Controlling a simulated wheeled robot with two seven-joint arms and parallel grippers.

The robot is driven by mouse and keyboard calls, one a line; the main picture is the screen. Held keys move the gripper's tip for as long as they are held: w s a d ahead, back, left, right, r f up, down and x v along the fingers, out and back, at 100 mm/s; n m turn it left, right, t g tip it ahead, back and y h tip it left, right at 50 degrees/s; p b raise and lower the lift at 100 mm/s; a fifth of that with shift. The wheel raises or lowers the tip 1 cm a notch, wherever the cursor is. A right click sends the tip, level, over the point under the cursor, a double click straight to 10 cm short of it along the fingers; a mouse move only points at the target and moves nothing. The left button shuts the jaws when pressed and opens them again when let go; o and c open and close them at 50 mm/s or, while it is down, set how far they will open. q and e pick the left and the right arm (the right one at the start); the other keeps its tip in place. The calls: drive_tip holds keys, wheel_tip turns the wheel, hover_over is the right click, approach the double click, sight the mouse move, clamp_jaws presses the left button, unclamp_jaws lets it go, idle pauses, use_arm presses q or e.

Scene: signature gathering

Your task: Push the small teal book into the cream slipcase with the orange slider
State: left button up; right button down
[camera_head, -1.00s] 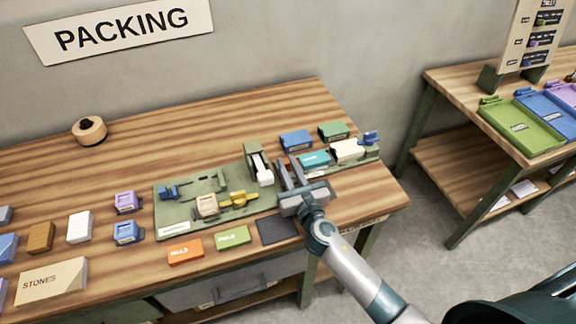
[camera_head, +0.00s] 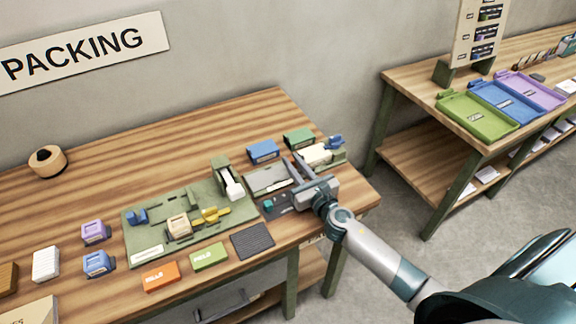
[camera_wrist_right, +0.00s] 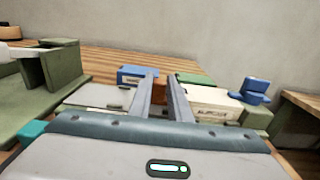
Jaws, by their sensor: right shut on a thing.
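The cream slipcase (camera_head: 315,153) sits at the right end of the green fixture, and it also shows right of my fingers in the right wrist view (camera_wrist_right: 212,104). My right gripper (camera_head: 293,159) reaches over the fixture beside the slipcase's left end. In the right wrist view its fingers are closed around an orange-brown block (camera_wrist_right: 160,88), which looks like the slider. The grey bed (camera_head: 264,179) left of the fingers is bare. I cannot make out the teal book there; a small teal patch (camera_head: 268,203) shows on a dark piece in front. My left gripper is out of view.
A blue box (camera_head: 263,150) and a green box (camera_head: 299,138) stand behind the fixture. A green board with small parts (camera_head: 160,245) lies to the left. Orange (camera_head: 160,277) and green (camera_head: 209,257) blocks and a dark ribbed mat (camera_head: 252,241) lie along the front.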

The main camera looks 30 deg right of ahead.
drive_tip(key=c, duration=1.6)
unclamp_jaws()
drive_tip(key=shift+d+r, duration=0.1)
drive_tip(key=shift+d, duration=0.3)
drive_tip(key=shift+c, duration=0.2)
drive_tip(key=shift+a, duration=0.25)
